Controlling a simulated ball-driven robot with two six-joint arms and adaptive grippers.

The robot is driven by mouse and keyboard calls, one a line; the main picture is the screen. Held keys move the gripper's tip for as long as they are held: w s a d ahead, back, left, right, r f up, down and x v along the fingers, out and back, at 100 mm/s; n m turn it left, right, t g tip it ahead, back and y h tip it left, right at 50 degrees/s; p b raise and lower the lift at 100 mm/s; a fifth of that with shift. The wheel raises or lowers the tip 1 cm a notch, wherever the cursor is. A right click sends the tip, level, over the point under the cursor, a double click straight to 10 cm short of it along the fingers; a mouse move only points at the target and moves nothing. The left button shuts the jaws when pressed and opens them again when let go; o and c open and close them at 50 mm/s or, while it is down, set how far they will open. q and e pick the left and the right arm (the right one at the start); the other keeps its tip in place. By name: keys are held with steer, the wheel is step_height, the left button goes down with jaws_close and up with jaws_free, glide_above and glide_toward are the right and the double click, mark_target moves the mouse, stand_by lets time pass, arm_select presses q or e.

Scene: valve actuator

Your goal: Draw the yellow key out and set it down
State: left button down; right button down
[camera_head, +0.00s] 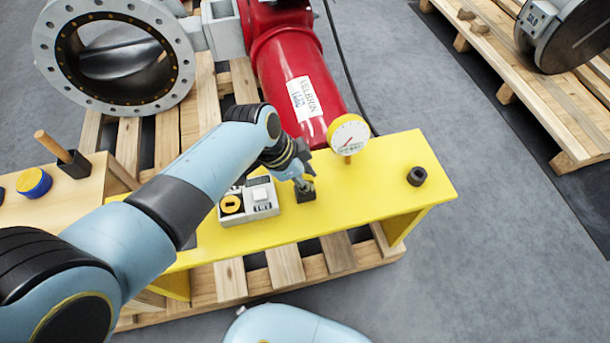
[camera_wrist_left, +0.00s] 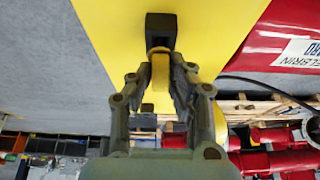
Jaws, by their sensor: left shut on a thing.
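My left gripper (camera_head: 301,184) points down at a small black block (camera_head: 305,193) on the yellow bench (camera_head: 400,165). In the left wrist view, the gripper (camera_wrist_left: 160,85) is shut on the yellow key (camera_wrist_left: 159,70), whose sides lie between the fingers. The key's far end meets the black block (camera_wrist_left: 160,28); I cannot tell how deep it sits in it. In the head view the key is mostly hidden by the gripper. My right gripper is not in view.
A grey control box (camera_head: 250,203) with a yellow round knob and white button stands left of the gripper. A red cylinder (camera_head: 296,85) and a gauge (camera_head: 348,134) stand behind. A black ring (camera_head: 417,176) is at right. The bench between is clear.

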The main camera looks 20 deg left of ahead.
arm_select(q)
steer(key=shift+f+b, duration=0.45)
steer(key=shift+f, duration=0.2)
steer(key=c, duration=1.2)
jaws_free()
steer(key=shift+r, duration=0.1)
steer(key=shift+r, duration=0.15)
steer(key=v, duration=1.1)
steer(key=shift+s+a+r, duration=0.1)
steer(key=shift+a+r, duration=0.05)
steer(key=shift+r, duration=0.1)
steer(key=shift+s, duration=0.1)
